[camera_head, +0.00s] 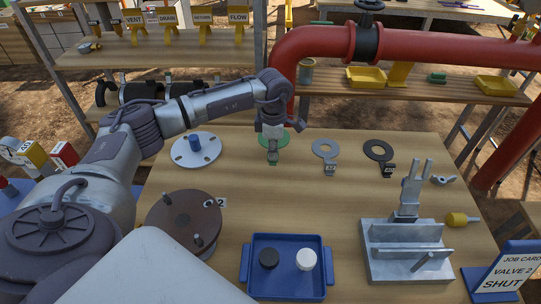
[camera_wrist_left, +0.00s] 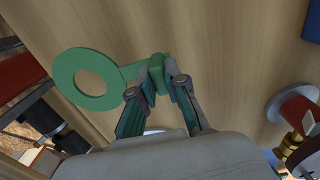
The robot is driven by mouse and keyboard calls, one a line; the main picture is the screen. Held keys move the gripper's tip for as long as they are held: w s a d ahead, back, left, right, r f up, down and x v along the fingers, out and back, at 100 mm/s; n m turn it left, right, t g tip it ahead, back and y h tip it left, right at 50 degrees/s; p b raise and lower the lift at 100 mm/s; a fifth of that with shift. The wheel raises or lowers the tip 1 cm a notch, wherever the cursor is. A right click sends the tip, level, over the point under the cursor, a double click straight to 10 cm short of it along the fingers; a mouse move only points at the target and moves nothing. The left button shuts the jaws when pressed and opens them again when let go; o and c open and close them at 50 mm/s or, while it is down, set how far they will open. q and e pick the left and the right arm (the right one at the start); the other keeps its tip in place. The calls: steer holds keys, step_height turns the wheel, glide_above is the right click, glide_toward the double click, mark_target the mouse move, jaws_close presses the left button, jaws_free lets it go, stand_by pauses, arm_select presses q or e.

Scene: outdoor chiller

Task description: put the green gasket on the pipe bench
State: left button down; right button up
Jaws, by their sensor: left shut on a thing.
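The green gasket (camera_head: 281,139) is a flat ring with a tab, at the back of the near wooden table (camera_head: 330,205). My left gripper (camera_head: 272,157) is shut on its tab. In the left wrist view the green gasket (camera_wrist_left: 62,72) sticks out to the left of the left gripper (camera_wrist_left: 163,75), with its ring free. I cannot tell whether it touches the table or is just above it. A wooden bench (camera_head: 440,92) stands behind, under the red pipe (camera_head: 440,50). My right gripper is not in view.
A grey gasket (camera_head: 324,149) and a black gasket (camera_head: 379,150) lie right of the green one. A white flange disc (camera_head: 196,150) lies left. A blue tray (camera_head: 287,290) and a steel fixture (camera_head: 405,262) stand nearer. Yellow trays (camera_head: 367,77) occupy parts of the rear bench.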

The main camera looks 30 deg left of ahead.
arm_select(q)
steer(key=shift+a+f, duration=0.2)
steer(key=shift+a, duration=0.15)
steer(key=shift+f, duration=0.25)
step_height(320, 180, down, 3)
steer(key=shift+f+p, duration=0.15)
steer(key=shift+p, duration=0.65)
steer(key=shift+f, duration=0.2)
steer(key=shift+f+b, duration=0.2)
steer(key=shift+b, duration=0.1)
steer(key=c, duration=1.2)
jaws_free()
steer(key=shift+r, duration=0.1)
